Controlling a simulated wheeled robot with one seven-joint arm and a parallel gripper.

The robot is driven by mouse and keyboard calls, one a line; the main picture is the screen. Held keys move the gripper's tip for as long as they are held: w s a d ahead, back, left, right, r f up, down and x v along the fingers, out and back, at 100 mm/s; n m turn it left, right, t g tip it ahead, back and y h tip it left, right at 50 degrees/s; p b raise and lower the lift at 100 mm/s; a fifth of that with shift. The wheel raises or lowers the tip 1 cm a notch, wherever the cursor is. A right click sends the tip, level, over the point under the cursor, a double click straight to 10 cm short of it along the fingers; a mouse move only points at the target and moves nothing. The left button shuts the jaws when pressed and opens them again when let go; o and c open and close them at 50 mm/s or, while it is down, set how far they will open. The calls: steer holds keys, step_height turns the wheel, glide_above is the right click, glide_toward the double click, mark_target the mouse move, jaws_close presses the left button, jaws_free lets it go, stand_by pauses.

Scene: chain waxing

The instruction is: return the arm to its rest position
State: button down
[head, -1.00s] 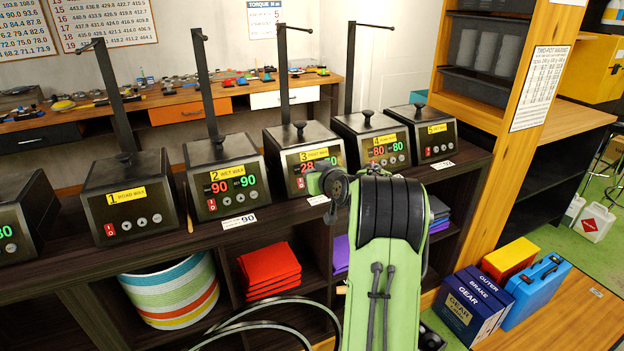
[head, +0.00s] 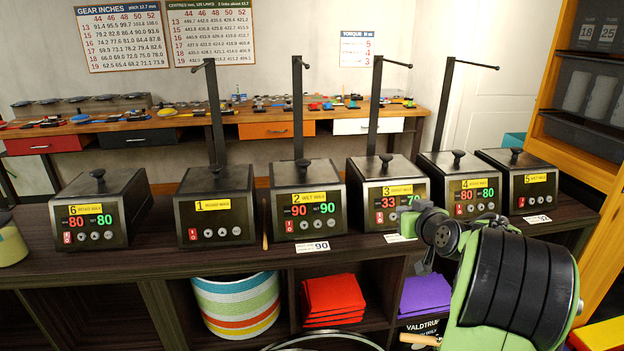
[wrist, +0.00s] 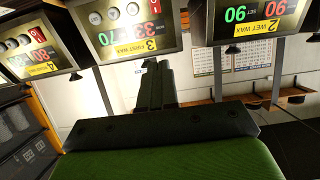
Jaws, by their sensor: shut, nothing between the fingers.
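My arm, green with black ribbed joint covers (head: 515,280), rises at the lower right of the head view, in front of the shelf under the counter. Its wrist end is near the front of wax pot 3 (head: 388,195). In the wrist view my gripper (wrist: 156,68) shows as two dark fingers side by side, closed together with nothing between them. The wrist picture is upside down, with pot 3 and pot 2 (wrist: 262,20) at its top. In the head view the fingers are hard to make out against the arm and counter.
Several wax pots, including pot 1 (head: 216,205) and pot 6 (head: 103,210), line the dark counter (head: 180,262). Black posts with hooked arms stand behind some. A striped basket (head: 236,305) and red cloths (head: 333,300) sit below. A wooden shelf frame (head: 580,150) stands right.

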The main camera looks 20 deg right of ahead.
steer(key=s+a+r+n+g+y+p, duration=0.1)
steer(key=s+a+r, duration=0.15)
steer(key=a, duration=0.65)
steer(key=s+a+r+n+g+y+p, duration=0.15)
steer(key=s+a, duration=0.25)
steer(key=a, duration=0.5)
steer(key=s+a+r+n+g+y+p, duration=0.1)
steer(key=s+a+r+g+p, duration=0.15)
steer(key=a, duration=0.65)
steer(key=s+a+f+g, duration=0.1)
steer(key=s+a+f, duration=0.1)
steer(key=s, duration=0.6)
steer(key=s+a+f+g+p, duration=0.1)
steer(key=s+a, duration=0.2)
steer(key=s, duration=0.6)
steer(key=shift+s+a+f+g, duration=0.15)
steer(key=shift+s+f+g, duration=0.15)
steer(key=shift+f+g, duration=0.1)
